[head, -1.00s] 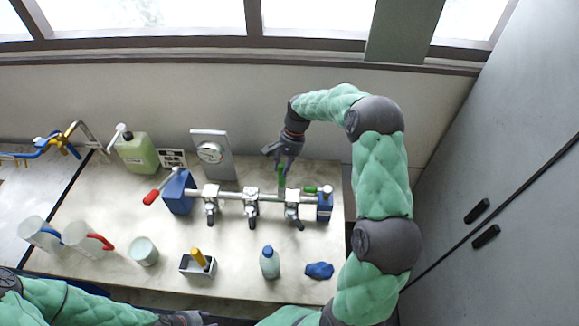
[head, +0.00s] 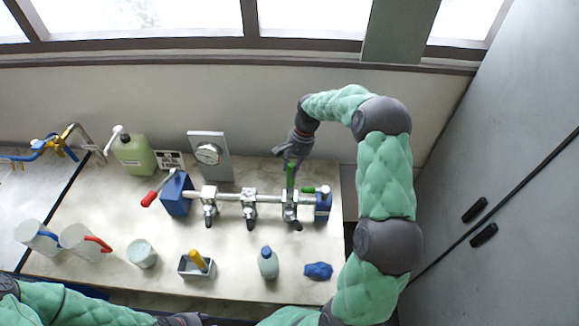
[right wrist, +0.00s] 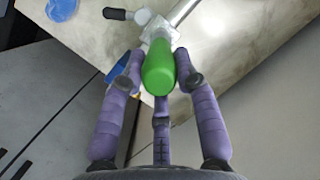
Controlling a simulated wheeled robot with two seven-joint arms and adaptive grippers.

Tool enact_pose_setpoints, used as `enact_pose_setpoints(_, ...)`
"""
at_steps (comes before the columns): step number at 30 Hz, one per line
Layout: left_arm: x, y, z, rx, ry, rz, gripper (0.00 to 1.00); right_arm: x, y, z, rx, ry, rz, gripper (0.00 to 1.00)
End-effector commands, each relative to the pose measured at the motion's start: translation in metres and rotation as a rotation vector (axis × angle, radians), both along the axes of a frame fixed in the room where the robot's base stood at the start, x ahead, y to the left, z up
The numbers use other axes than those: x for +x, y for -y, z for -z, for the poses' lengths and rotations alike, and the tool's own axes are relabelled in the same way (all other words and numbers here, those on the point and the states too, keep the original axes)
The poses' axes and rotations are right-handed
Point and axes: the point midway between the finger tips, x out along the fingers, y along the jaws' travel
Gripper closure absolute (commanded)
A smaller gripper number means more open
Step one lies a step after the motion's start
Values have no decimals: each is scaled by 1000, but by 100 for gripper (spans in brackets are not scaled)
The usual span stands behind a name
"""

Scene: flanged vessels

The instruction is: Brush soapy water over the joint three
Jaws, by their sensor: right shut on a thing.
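My right gripper (head: 290,158) is shut on an upright green-handled brush (head: 291,175). In the right wrist view the green handle (right wrist: 158,72) sits between my purple fingers, and its lower end is hidden. The brush is over the rightmost clamped joint (head: 290,209) on the metal pipe, which I take as joint three. I cannot tell whether the bristles touch it. Two more clamped joints, a middle one (head: 249,207) and a left one (head: 209,203), sit along the pipe. My left gripper (head: 183,319) shows only partly at the bottom edge; its jaws are unclear.
Blue end blocks (head: 177,193) hold the pipe, with a red-handled lever at left. A gauge panel (head: 209,154) stands behind. In front are a white cup (head: 143,253), a grey tray (head: 196,268), a bottle (head: 268,263) and a blue cloth (head: 318,271). Pitchers stand at left.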

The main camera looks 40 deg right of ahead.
Motion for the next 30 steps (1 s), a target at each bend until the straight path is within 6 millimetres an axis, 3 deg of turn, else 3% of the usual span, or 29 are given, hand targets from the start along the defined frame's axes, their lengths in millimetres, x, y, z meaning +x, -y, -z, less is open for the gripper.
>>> enact_pose_setpoints(15, 0, 0, -1, 0, 0, 0, 60, -19, 24, 0, -2, -2, -1, 100)
enact_pose_setpoints(30, 0, 0, -3, 0, 0, 0, 60, -2, 3, 0, -1, 0, -1, 100)
